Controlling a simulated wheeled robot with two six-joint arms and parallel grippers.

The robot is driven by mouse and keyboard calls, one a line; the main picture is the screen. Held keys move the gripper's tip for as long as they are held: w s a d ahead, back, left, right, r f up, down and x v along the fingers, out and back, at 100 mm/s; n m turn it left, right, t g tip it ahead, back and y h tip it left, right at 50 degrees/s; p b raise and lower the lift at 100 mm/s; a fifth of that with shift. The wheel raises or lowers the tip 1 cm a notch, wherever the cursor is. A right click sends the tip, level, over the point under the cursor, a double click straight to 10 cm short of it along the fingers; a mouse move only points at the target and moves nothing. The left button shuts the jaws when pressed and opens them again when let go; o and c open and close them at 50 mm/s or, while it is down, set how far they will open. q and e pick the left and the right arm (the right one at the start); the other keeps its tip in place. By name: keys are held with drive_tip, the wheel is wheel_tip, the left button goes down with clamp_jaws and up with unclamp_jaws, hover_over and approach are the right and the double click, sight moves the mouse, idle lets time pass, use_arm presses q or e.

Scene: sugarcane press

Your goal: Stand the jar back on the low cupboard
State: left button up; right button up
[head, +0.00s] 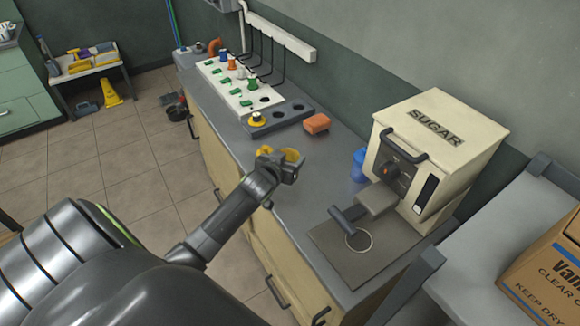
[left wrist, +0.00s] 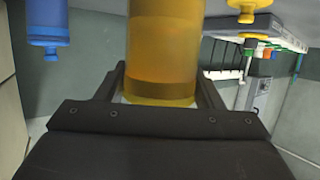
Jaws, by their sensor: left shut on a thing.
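My left gripper (head: 282,166) is shut on a yellow-amber jar (head: 293,154). In the left wrist view the jar (left wrist: 165,50) stands between the two fingers, with amber contents and a paler band at its lower end in the picture. The gripper partly hides the jar in the head view. Gripper and jar appear over the front part of the low cupboard's grey top (head: 315,178); I cannot tell whether the jar touches it. My right gripper is not in view.
A cream SUGAR machine (head: 440,150) and a blue bottle (head: 359,165) stand to the right.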

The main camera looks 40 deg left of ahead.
use_arm(q)
drive_tip(key=shift+f, duration=2.3)
drive_tip(key=o, duration=1.3)
drive_tip(key=shift+r, duration=0.15)
drive_tip(key=v, duration=1.2)
drive_tip(key=shift+b, duration=0.4)
